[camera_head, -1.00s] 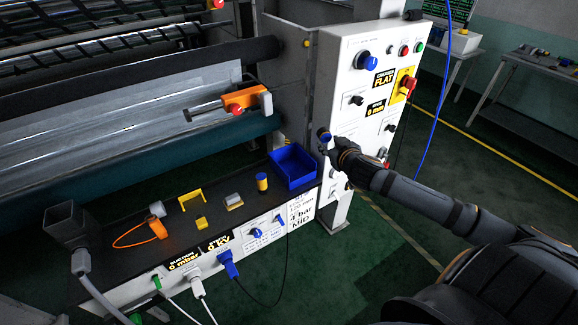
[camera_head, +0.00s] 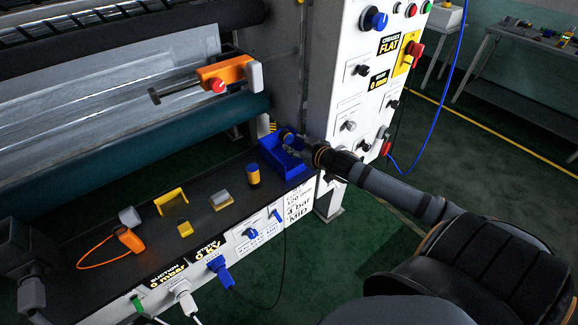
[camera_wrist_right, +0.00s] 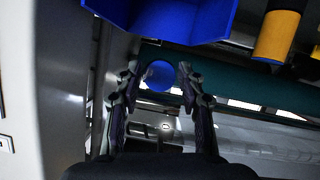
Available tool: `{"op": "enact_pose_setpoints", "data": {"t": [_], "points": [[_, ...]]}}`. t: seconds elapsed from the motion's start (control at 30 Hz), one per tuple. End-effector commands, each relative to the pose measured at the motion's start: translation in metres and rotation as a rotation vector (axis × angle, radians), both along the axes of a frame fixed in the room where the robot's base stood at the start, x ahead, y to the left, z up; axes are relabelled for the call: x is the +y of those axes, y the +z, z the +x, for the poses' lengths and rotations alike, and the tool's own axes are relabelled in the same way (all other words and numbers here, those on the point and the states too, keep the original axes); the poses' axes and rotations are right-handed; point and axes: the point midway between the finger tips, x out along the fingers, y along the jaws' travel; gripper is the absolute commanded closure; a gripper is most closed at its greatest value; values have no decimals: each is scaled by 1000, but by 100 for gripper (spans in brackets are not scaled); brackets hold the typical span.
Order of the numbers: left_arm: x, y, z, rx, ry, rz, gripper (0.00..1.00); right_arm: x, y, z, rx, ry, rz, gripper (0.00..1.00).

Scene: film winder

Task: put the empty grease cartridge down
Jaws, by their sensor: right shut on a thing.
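My right gripper (camera_head: 297,141) reaches in from the right to the blue bin (camera_head: 285,173) at the right end of the machine's dark shelf. It is shut on the cartridge (camera_wrist_right: 160,75), whose round blue end shows between the fingers in the right wrist view. In the head view the cartridge is small and partly hidden by the fingers, at the bin's upper part. The bin's wall also shows at the top of the right wrist view (camera_wrist_right: 185,22). I cannot tell whether the cartridge touches the bin. My left gripper is not in view.
A yellow cylinder with a dark top (camera_head: 253,176) stands just left of the bin. A yellow bracket (camera_head: 172,197), a yellow block (camera_head: 185,229) and an orange looped tool (camera_head: 128,239) lie further left. The white control panel (camera_head: 352,95) rises close to the right of the bin.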

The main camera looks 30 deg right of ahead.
Motion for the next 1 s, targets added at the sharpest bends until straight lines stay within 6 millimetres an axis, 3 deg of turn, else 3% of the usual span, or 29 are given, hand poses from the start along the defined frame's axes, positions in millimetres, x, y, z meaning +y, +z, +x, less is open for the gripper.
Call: {"op": "enact_pose_setpoints", "data": {"t": [0.03,0.1,0.2,0.5,0.73,1.0], "points": [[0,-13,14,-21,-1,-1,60,-2,-12,11,-6,-5,12,98],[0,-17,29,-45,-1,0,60,-4,-27,22,-4,-4,15,98],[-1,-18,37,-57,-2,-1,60,-7,-41,36,-3,-3,12,98],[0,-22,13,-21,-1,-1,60,-11,-56,49,-1,2,1,98],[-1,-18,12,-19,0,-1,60,-12,-87,52,1,2,1,98],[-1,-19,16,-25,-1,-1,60,-12,-90,51,0,3,-2,98]]}}
